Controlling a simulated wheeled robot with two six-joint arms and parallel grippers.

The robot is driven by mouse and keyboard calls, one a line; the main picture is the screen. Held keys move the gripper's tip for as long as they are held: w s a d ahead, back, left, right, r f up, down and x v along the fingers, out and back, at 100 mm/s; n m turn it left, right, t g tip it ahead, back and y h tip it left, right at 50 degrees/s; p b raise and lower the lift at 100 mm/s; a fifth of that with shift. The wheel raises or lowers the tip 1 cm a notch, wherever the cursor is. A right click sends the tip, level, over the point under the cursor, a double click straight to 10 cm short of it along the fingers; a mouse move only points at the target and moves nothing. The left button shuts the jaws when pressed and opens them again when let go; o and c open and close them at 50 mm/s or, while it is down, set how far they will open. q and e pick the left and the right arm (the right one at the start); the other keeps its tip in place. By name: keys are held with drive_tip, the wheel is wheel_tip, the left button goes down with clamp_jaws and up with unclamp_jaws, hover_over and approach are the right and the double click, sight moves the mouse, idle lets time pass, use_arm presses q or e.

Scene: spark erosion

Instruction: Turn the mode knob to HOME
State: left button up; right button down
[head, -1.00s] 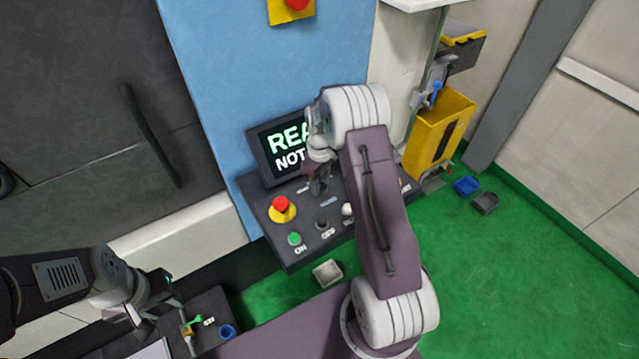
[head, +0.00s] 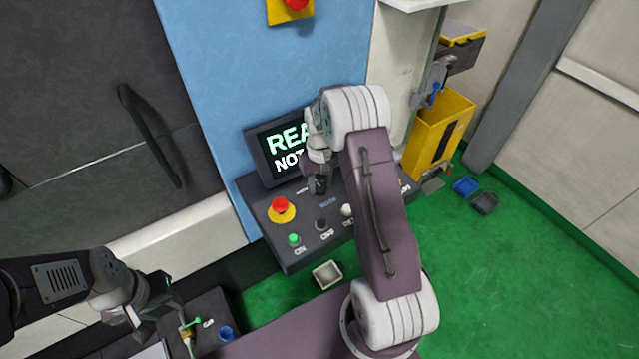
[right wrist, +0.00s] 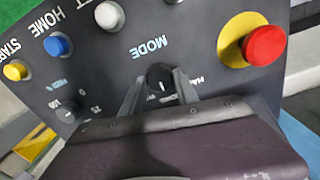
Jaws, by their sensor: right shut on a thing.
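The black mode knob (right wrist: 160,78) sits on the dark control panel (head: 250,200), below the printed word MODE in the right wrist view. My right gripper (right wrist: 158,92) is shut on this knob, with one finger on each side of it. A small pale mark shows on the knob, but I cannot read which position it points to. In the head view my right gripper (head: 318,186) reaches down to the panel, and the knob is hidden there. My left gripper (head: 162,304) hangs at the lower left, away from the panel; its fingers are unclear.
A red stop button (right wrist: 265,46) on yellow and a second black knob (right wrist: 70,108) flank the mode knob. A blue button (right wrist: 58,44) is near the word HOME. The screen (head: 282,148) is partly covered by my arm.

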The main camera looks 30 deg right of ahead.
sight(321, 188)
drive_tip(key=shift+s, duration=0.1)
drive_tip(key=c, duration=1)
unclamp_jaws()
drive_tip(key=shift+o, duration=0.4)
drive_tip(key=shift+s, duration=0.15)
drive_tip(key=shift+r, duration=0.15)
wheel_tip(321, 188, up, 9)
drive_tip(key=b, duration=0.2)
drive_tip(key=shift+b, duration=0.3)
